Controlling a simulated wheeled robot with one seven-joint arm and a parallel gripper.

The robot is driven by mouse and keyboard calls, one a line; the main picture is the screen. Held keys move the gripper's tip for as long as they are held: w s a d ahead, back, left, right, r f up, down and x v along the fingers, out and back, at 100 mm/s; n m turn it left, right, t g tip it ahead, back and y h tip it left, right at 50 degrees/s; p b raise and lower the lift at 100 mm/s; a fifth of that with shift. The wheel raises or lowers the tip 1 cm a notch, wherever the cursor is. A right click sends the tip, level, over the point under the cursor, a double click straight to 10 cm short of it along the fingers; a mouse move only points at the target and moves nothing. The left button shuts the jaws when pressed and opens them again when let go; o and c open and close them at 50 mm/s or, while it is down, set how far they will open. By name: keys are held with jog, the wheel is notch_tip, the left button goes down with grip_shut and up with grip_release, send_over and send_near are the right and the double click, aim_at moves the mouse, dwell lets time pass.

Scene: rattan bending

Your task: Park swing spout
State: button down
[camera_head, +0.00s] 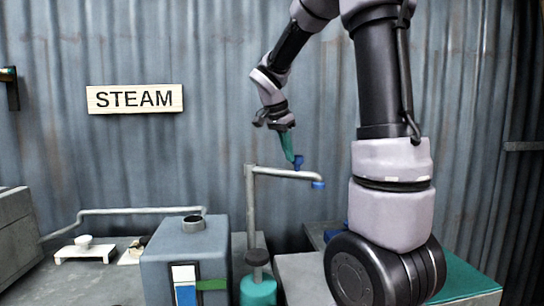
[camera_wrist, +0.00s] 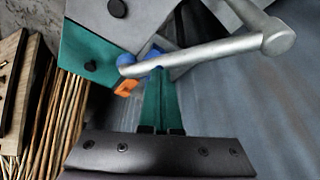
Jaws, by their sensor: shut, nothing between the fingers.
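The swing spout (camera_head: 275,172) is a grey pipe arm on a vertical post (camera_head: 250,215). In the head view it reaches right and ends in a blue tip (camera_head: 319,184). In the wrist view the spout (camera_wrist: 200,53) crosses in front of my fingers, its blue tip to the left and its elbow to the right. My gripper (camera_head: 295,161) is shut and empty, pointing down with teal fingers at the spout's arm. In the wrist view the ends of the fingers (camera_wrist: 163,80) meet the pipe's outline. I cannot tell whether they touch it. A small blue part shows at the fingertips.
A grey-blue tank (camera_head: 185,250) with a round top opening stands left of the post. A STEAM sign (camera_head: 135,98) hangs on the corrugated wall. A teal-topped surface (camera_head: 465,285) lies at right. Rattan canes (camera_wrist: 50,115) lie at left in the wrist view.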

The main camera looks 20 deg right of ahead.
jog(key=w+d+n+t, duration=0.1)
jog(key=w+d+n, duration=0.2)
jog(key=w+d, duration=0.2)
jog(key=shift+w+d+n+y, duration=0.3)
jog(key=shift+w+y, duration=0.1)
jog(key=shift+w, duration=0.4)
